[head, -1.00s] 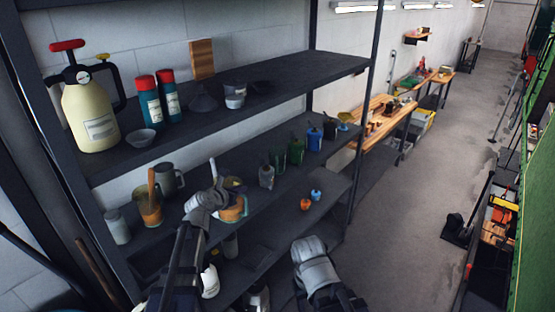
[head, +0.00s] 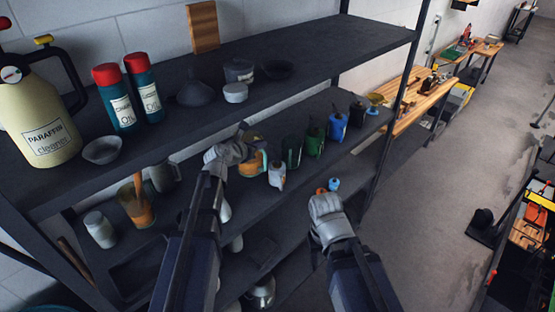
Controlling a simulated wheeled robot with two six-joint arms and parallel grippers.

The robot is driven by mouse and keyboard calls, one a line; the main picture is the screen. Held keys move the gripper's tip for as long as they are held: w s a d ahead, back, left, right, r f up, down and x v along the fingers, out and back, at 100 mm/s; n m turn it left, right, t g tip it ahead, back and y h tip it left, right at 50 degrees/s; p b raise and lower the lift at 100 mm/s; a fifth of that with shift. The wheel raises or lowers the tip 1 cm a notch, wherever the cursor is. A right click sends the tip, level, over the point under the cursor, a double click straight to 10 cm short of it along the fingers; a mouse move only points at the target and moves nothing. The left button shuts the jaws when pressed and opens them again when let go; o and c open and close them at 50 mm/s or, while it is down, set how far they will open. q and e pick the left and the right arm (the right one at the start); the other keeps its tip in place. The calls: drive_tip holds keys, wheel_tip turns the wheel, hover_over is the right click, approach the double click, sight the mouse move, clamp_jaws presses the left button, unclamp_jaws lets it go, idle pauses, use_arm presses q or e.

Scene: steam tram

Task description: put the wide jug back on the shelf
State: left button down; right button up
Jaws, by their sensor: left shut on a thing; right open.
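An orange jug with a teal edge (head: 254,163), which looks like the wide jug, is at the middle shelf (head: 222,180) in the head view. My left gripper (head: 238,143) is shut on it from the left and hides much of it. I cannot tell whether the jug touches the shelf board. A pale bottle (head: 277,174) and a dark green jug (head: 292,150) stand close on its right. My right gripper (head: 326,207) is open and empty in front of the lower shelf.
An orange pot with a brush (head: 137,208), a white jar (head: 100,230) and a grey mug (head: 165,176) stand left on the middle shelf. The top shelf holds a paraffin can (head: 40,120) and oil bottles (head: 115,97).

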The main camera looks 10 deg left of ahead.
sight(258, 168)
use_arm(q)
drive_tip(key=shift+s+a+r+m+h, duration=0.1)
drive_tip(key=shift+s+a+m+h, duration=0.1)
drive_tip(key=shift+m+h, duration=0.15)
drive_tip(key=shift+d, duration=0.1)
wheel_tip(258, 168, down, 10)
drive_tip(key=b, duration=1)
drive_tip(key=c, duration=1.4)
unclamp_jaws()
drive_tip(key=shift+f, duration=0.2)
drive_tip(key=o, duration=0.5)
drive_tip(key=shift+c, duration=0.2)
